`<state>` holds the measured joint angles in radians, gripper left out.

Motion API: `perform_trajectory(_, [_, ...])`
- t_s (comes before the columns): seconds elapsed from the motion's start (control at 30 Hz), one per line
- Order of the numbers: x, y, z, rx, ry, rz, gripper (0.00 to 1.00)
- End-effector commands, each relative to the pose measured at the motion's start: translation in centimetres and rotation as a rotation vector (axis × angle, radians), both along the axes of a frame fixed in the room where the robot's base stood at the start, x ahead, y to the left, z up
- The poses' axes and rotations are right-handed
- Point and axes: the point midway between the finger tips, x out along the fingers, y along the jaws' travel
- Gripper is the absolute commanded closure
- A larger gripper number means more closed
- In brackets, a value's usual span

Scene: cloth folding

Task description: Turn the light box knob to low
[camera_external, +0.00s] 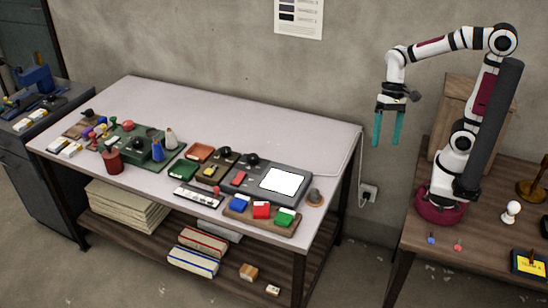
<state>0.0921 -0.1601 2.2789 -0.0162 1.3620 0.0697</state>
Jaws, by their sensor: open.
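The light box (262,175) is a dark grey unit near the right end of the long table, with a bright white panel (284,181) on top. A round black knob (252,159) sits at its back left. The knob's setting is too small to read. My gripper (386,142) has two teal fingers pointing down. It is open and empty, in the air beyond the table's right end, well to the right of the light box and higher up in the picture.
A brown board with a similar black knob (224,153) is just left. The table's back half (220,115) is clear.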

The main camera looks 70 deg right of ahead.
Motion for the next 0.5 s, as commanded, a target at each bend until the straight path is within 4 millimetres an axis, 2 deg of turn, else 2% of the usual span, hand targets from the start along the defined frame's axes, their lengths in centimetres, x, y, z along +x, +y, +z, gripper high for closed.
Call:
perform_trajectory(0.03, [-1.9,-0.9,-0.4,-0.073,-0.010,0.096,0.15])
perform_trajectory(0.1, [-3.6,-2.9,-1.2,-0.183,-0.010,0.234,0.15])
perform_trajectory(0.23, [-4.3,-7.0,-2.1,-0.382,0.015,0.495,0.15])
perform_trajectory(0.37, [-2.5,-11.1,-2.3,-0.577,0.067,0.782,0.15])
perform_trajectory(0.47, [0.7,-13.9,-2.2,-0.732,0.122,1.040,0.15])
perform_trajectory(0.5, [2.6,-14.8,-2.1,-0.795,0.149,1.157,0.15])
